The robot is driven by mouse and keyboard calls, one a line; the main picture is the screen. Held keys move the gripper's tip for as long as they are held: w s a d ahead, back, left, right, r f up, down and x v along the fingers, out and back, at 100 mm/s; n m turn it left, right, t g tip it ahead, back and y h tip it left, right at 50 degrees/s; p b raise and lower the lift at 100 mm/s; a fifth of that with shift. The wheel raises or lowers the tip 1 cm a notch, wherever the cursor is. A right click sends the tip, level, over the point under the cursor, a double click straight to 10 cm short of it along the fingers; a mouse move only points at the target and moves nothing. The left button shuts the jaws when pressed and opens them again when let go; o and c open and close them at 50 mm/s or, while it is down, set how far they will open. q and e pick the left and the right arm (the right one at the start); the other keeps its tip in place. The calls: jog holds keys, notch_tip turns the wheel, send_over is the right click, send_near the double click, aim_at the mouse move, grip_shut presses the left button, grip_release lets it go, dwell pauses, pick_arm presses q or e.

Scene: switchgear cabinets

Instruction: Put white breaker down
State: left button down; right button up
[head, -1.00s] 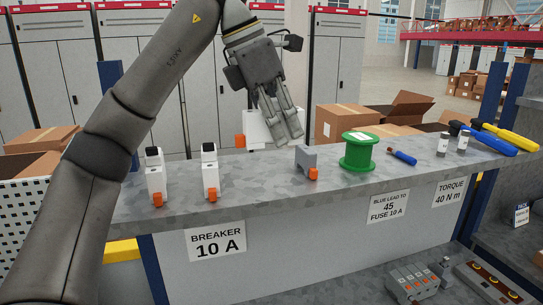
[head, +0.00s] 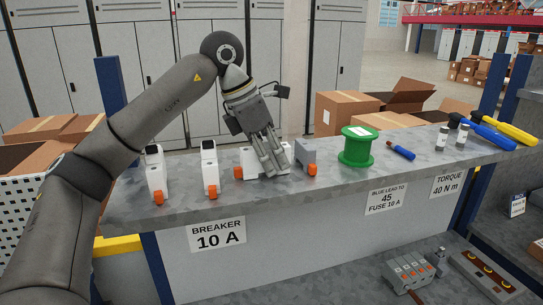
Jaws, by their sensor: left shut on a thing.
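The white breaker (head: 249,156) with an orange tab at its left end is in my left gripper (head: 272,168). It lies on its side at the level of the grey shelf top (head: 340,188), low over it or touching it; I cannot tell which. The gripper's fingers are shut on it from above and hide its middle. Two more white breakers stand upright to the left, one (head: 209,168) near and one (head: 156,174) farther left. My right gripper does not show.
A grey block (head: 305,152) with an orange tab stands close to the right of the gripper. The shelf front carries a "BREAKER 10 A" label (head: 217,234).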

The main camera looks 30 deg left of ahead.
aim_at(249, 149)
pick_arm(q)
jog(key=shift+f, duration=0.1)
jog(key=c, duration=1.6)
grip_release()
jog(key=shift+d+f, duration=0.1)
jog(key=shift+c, duration=0.2)
jog(key=o, duration=0.5)
jog(key=shift+c, duration=0.2)
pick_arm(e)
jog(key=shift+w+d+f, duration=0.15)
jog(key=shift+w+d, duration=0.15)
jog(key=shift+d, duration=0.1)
pick_arm(q)
jog(key=shift+r, duration=0.4)
jog(key=b+v, duration=0.1)
jog(key=v, duration=0.9)
jog(key=shift+r, duration=0.1)
jog(key=shift+v, duration=0.75)
jog(key=shift+s, duration=0.15)
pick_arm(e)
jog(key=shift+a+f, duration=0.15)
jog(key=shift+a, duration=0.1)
